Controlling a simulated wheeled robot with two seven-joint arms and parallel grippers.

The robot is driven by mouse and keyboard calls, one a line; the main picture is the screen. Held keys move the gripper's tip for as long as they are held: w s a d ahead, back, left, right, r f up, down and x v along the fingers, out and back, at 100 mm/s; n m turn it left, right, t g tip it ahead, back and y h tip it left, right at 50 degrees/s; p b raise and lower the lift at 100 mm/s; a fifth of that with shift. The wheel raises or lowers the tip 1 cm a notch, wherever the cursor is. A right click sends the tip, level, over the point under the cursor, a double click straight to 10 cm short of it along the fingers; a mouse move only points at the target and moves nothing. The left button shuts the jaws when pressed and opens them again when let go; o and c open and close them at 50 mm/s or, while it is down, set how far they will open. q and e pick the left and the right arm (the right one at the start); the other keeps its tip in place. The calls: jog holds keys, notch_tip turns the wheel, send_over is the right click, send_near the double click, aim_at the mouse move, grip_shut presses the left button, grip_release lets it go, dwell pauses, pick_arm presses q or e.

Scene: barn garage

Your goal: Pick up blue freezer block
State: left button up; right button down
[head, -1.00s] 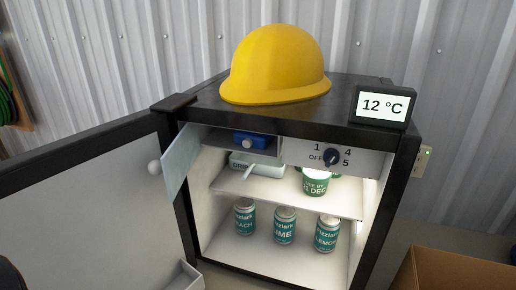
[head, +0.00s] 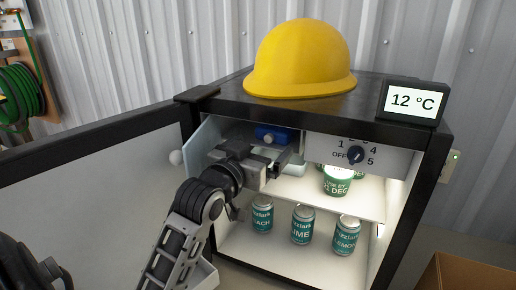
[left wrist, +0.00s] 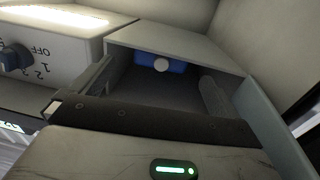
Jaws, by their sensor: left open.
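The blue freezer block (head: 278,134), with a pale round knob on its front, lies in the open freezer compartment at the fridge's upper left. In the left wrist view the blue block (left wrist: 160,63) sits at the back of the compartment. My left gripper (head: 274,164) is open and empty, in front of the compartment mouth and slightly below the block in the head view. The block is ahead of the fingers and apart from them. The left arm hides part of the drip tray below. My right gripper is not in view.
The freezer flap (head: 200,146) stands open at the left, beside the open fridge door (head: 90,190). A dial panel (head: 365,155) borders the compartment on the right. A yellow helmet (head: 300,60) and display (head: 412,101) sit on top.

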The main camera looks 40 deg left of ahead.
aim_at(270, 136)
pick_arm(q)
jog(key=shift+w+a+r, duration=0.1)
jog(key=shift+a+r, duration=0.05)
jog(key=shift+r, duration=0.15)
jog(key=w, duration=0.2)
jog(key=w+p, duration=0.1)
jog(key=w, duration=0.2)
jog(key=w+a, duration=0.1)
jog(key=w, duration=0.1)
jog(key=shift+w, duration=0.2)
jog(key=shift+f, duration=0.1)
jog(key=c, duration=1.3)
